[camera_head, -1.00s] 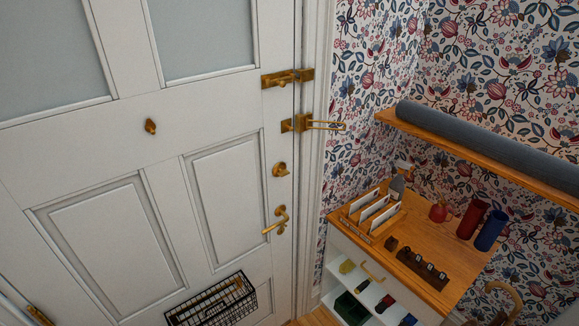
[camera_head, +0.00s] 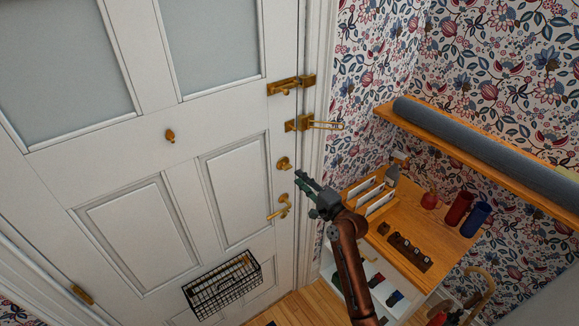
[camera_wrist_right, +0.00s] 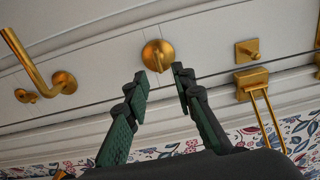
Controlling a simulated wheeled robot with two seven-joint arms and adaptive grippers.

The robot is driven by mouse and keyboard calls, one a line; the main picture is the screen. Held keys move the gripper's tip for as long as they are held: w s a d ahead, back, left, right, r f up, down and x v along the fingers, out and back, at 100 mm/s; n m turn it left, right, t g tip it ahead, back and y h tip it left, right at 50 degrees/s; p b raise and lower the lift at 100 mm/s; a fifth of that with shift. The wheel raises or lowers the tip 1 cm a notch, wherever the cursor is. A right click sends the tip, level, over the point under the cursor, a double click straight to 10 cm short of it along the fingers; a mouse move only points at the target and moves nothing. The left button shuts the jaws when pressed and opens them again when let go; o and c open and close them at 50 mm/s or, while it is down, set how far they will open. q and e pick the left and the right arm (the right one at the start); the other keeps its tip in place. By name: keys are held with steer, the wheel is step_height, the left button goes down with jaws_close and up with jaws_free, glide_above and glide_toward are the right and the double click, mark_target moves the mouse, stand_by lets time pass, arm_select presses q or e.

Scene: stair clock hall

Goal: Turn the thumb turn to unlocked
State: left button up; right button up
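The brass thumb turn (camera_head: 284,163) sits on the white door (camera_head: 150,160) between the brass guard above and the lever handle (camera_head: 281,206) below. In the right wrist view the thumb turn (camera_wrist_right: 158,56) is a round brass plate with a knob, just beyond and between my fingertips. My right gripper (camera_head: 300,178) is in front of the door edge, a little right of and below the thumb turn. In the wrist view its green-padded fingers (camera_wrist_right: 163,82) are apart with nothing between them. I cannot tell whether a fingertip touches the knob. My left gripper is not in view.
A brass slide bolt (camera_head: 290,86) and a swing-bar guard (camera_head: 312,123) are above the thumb turn. A wire basket (camera_head: 222,284) hangs low on the door. A wooden-topped cabinet (camera_head: 440,215) with several items stands right, under a shelf (camera_head: 480,150) bearing a grey roll.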

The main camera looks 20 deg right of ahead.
mark_target(287, 167)
steer(key=p+x, duration=0.1)
steer(key=x, duration=0.6)
steer(key=shift+w, duration=0.2)
steer(key=shift+a+f, duration=0.1)
steer(key=shift+f, duration=0.05)
steer(key=shift+c, duration=0.6)
jaws_close()
